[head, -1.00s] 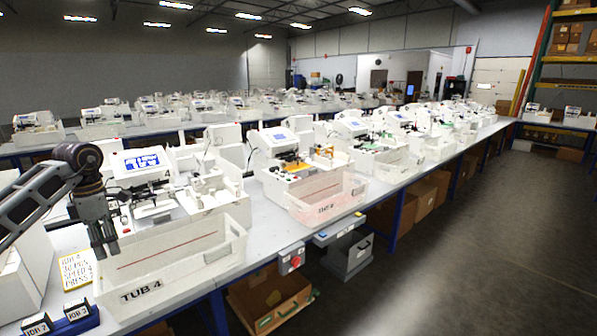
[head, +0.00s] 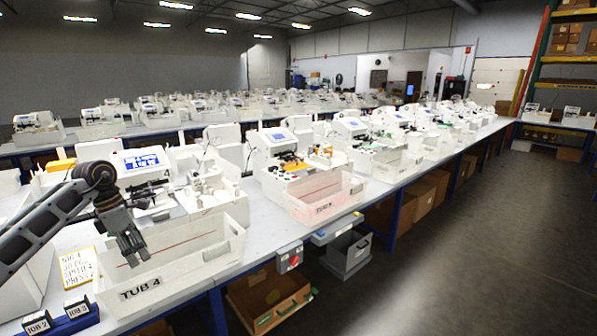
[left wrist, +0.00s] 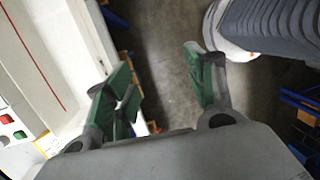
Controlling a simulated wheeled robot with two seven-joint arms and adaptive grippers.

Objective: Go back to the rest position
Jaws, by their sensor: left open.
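My left gripper (head: 134,258) is above and in front of TUB 4 (head: 140,293), a clear tub with a red line at the table's front edge. It points down and its fingers are apart. In the left wrist view my left gripper (left wrist: 160,88) has its green-padded fingers spread, with only dark floor between them. The tub's wall with the red line (left wrist: 40,62) shows at the left of that view. My right gripper is in neither view.
The pen plotter numbered 4 (head: 142,165) stands behind the tub. A job card (head: 78,268) and small job blocks in a blue holder (head: 72,318) are at lower left. A red button box (head: 290,258) hangs on the table edge. The aisle floor (head: 450,250) at right is clear.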

